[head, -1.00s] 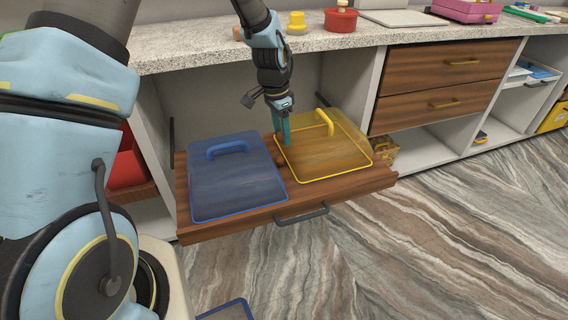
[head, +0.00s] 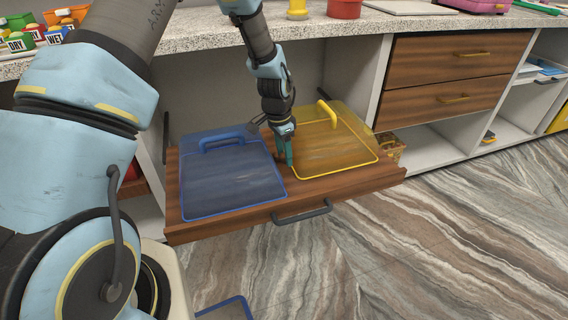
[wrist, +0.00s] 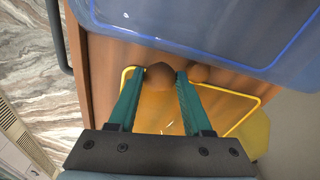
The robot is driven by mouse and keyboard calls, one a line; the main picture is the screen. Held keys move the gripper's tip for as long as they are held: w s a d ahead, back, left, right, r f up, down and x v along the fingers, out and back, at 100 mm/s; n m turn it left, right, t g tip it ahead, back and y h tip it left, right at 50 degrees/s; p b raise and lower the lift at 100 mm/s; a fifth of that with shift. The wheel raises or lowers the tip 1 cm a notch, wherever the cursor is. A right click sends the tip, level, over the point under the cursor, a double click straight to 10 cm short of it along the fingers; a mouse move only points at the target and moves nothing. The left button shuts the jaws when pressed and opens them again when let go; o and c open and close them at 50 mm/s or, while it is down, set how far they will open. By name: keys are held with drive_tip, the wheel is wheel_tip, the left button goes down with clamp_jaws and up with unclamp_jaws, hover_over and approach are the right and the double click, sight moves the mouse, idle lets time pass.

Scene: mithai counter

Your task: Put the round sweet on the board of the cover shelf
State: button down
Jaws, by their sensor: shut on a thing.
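My gripper (head: 289,163) points down over the pulled-out wooden board (head: 345,188) of the cover shelf, at the strip between the blue cover (head: 230,178) and the yellow cover (head: 335,147). In the wrist view its teal fingers (wrist: 160,78) are shut on a brown round sweet (wrist: 160,72). The sweet is low over the bare strip of board (wrist: 112,62); I cannot tell whether it touches. In the head view the fingers hide the sweet.
The blue cover also fills the top of the wrist view (wrist: 210,25), close to the fingertips. The board has a dark handle (head: 301,213) at its front. A stone counter (head: 330,26) overhangs the shelf. Drawers (head: 450,75) stand to the right.

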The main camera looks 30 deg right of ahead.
sight(284, 163)
drive_tip(key=shift+f, duration=1.85)
drive_tip(key=shift+f, duration=0.15)
drive_tip(key=c, duration=0.6)
unclamp_jaws()
